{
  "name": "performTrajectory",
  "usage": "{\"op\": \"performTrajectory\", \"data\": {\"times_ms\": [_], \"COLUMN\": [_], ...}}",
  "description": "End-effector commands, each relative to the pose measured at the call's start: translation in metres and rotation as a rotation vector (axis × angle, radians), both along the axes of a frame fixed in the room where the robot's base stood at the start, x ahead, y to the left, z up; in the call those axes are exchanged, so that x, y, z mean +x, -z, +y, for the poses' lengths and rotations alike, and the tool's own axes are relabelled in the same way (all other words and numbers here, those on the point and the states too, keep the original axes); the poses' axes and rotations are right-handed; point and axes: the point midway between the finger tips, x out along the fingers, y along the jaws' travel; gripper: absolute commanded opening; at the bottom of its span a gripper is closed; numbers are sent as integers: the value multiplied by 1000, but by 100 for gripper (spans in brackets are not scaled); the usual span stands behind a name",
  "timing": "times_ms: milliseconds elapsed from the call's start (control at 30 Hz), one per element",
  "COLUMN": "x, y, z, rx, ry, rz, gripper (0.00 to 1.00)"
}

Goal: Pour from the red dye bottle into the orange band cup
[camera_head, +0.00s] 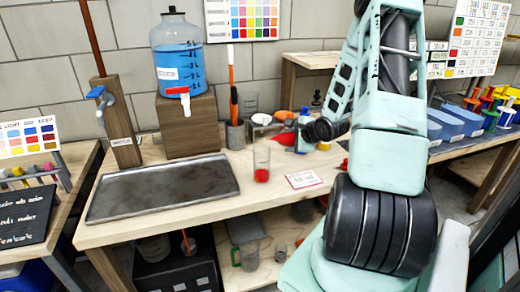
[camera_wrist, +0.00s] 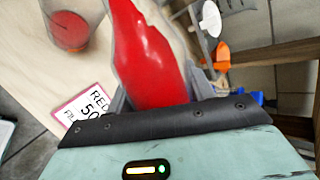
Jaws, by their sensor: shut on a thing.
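My gripper (camera_wrist: 160,92) is shut on a clear bottle of red dye (camera_wrist: 145,50), seen close up in the wrist view. In the head view a red shape (camera_head: 284,138) shows beside the gripper, partly hidden by it. A tall clear cup (camera_head: 262,156) with red liquid at its bottom stands on the bench to the left of the gripper. It also shows at the upper left of the wrist view (camera_wrist: 70,30), apart from the bottle.
A red-edged card (camera_head: 304,179) lies right of the cup. A dark tray (camera_head: 162,187) lies on the left, below a blue water jug (camera_head: 179,62) on a wooden block. Small orange and white items (camera_head: 262,119) stand behind. Bare bench lies in front of the cup.

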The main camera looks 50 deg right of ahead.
Motion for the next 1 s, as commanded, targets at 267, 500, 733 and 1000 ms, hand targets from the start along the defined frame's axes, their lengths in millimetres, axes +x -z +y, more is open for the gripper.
{"op": "performTrajectory", "data": {"times_ms": [267, 500, 733, 1000], "x": [1, 2, 3, 4], "y": [-3, -4, -5, -7], "z": [-3, -6, -8, -11], "rx": [-15, -28, -40, -53], "ry": [1, 1, 0, 0], "rz": [7, 15, 22, 31], "gripper": [20, 20, 20, 20]}}
